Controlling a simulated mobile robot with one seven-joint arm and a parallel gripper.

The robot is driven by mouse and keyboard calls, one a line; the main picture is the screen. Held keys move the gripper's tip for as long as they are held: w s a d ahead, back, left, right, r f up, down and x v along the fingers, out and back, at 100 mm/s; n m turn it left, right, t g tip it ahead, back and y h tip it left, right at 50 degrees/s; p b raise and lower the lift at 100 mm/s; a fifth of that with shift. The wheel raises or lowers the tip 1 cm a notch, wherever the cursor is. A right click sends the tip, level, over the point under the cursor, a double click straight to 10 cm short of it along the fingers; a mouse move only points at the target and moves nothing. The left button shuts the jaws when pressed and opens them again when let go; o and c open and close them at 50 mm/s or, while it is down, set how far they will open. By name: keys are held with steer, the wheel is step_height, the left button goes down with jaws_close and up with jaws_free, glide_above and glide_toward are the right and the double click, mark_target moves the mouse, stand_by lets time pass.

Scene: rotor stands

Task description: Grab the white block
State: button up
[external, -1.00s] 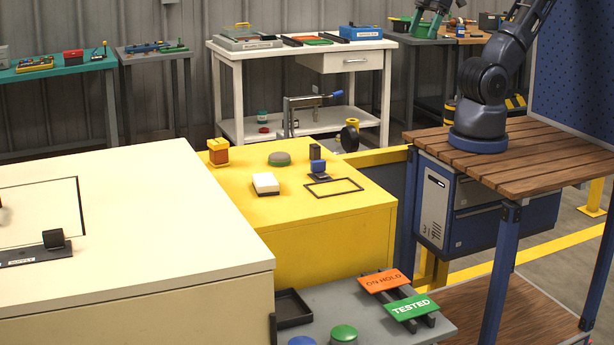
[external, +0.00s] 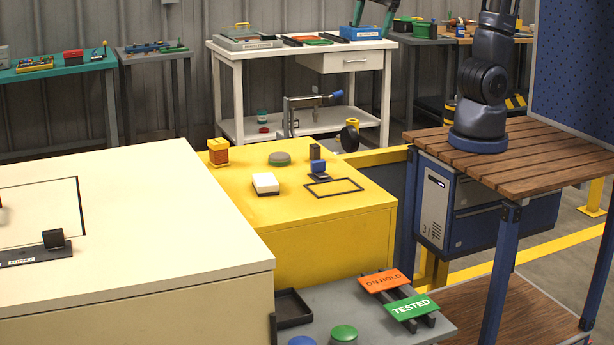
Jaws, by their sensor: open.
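The white block (external: 265,182), with a dark lower edge, sits on the yellow bench top (external: 235,205), left of the black rectangular outline. My gripper (external: 373,16) shows only in part at the top edge of the external view. Its two fingers are apart, with nothing seen between them. In the picture it lies well above and to the right of the white block. Most of my arm above its base is out of frame.
A blue block on a dark base (external: 319,169), an orange-and-yellow object (external: 218,151) and a grey-green round object (external: 279,159) share the yellow top. A cream bench (external: 130,215) adjoins it at left. The yellow top's front part is clear.

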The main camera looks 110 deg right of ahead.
steer(key=w+a+f+n+g, duration=0.1)
steer(key=w+a+f+n, duration=0.2)
steer(key=w, duration=0.9)
steer(key=n+g+h, duration=0.2)
steer(key=n+h, duration=0.1)
steer(key=n, duration=0.5)
glide_above(265, 179)
steer(key=a, duration=0.2)
step_height(265, 179, down, 28)
steer(key=shift+s+d+f, duration=0.1)
steer(key=shift+f, duration=0.05)
steer(key=shift+a+x, duration=0.2)
steer(key=shift+x, duration=1.15)
steer(key=shift+a+x, duration=0.2)
steer(key=shift+x, duration=1.2)
steer(key=shift+w+f, duration=0.15)
steer(key=shift+w, duration=0.1)
steer(key=c, duration=1.1)
